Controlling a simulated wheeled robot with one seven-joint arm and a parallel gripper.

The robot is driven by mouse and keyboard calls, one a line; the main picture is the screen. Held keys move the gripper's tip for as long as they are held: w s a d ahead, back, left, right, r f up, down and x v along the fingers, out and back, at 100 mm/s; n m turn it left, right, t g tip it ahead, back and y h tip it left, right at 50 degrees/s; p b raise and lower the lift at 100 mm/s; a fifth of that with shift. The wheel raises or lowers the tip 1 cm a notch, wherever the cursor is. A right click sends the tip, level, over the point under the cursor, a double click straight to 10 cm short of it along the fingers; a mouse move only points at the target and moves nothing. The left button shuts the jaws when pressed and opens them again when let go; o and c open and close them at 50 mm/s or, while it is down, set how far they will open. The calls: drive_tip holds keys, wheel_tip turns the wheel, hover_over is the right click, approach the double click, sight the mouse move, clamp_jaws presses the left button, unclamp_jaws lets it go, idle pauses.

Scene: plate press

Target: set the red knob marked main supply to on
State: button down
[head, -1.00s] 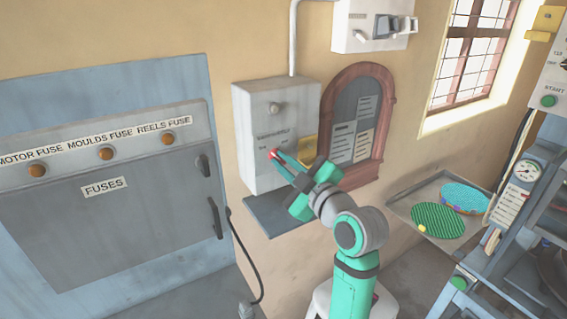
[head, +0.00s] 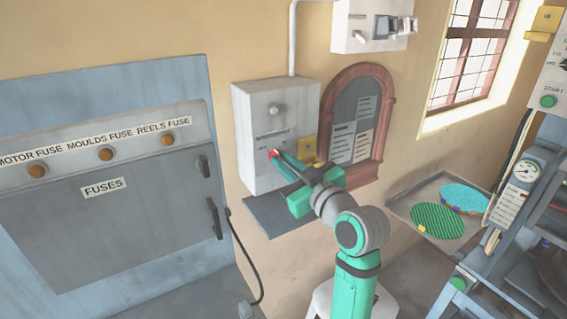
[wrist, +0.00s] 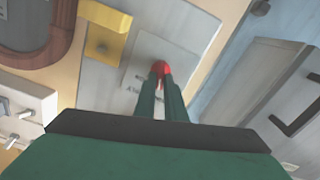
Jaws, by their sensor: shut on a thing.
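The red knob (head: 273,154) is on the front of a grey wall box (head: 262,98). My gripper (head: 276,157) reaches it from the lower right, its fingertips closed on the knob. In the wrist view the red knob (wrist: 160,70) sits between the tips of my two green fingers (wrist: 161,80). A small label is above the knob on the box, too small to read. The fingers hide part of the knob and of the lettering beside it, so I cannot tell which mark it points to.
A yellow part (head: 309,150) sticks out to the right of the box, near my gripper. A grey shelf (head: 272,213) juts out below. A fuse cabinet (head: 110,200) stands at left. A switch box (head: 355,30) is above right. A tray (head: 405,205) lies at right.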

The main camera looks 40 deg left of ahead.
drive_tip(key=m, duration=1.1)
drive_tip(key=shift+w+f+m, duration=0.25)
drive_tip(key=shift+m, duration=0.15)
drive_tip(key=shift+d, duration=0.1)
drive_tip(key=c, duration=1.8)
unclamp_jaws()
drive_tip(key=shift+r, duration=0.1)
drive_tip(key=v, duration=1)
drive_tip(key=shift+d, duration=0.4)
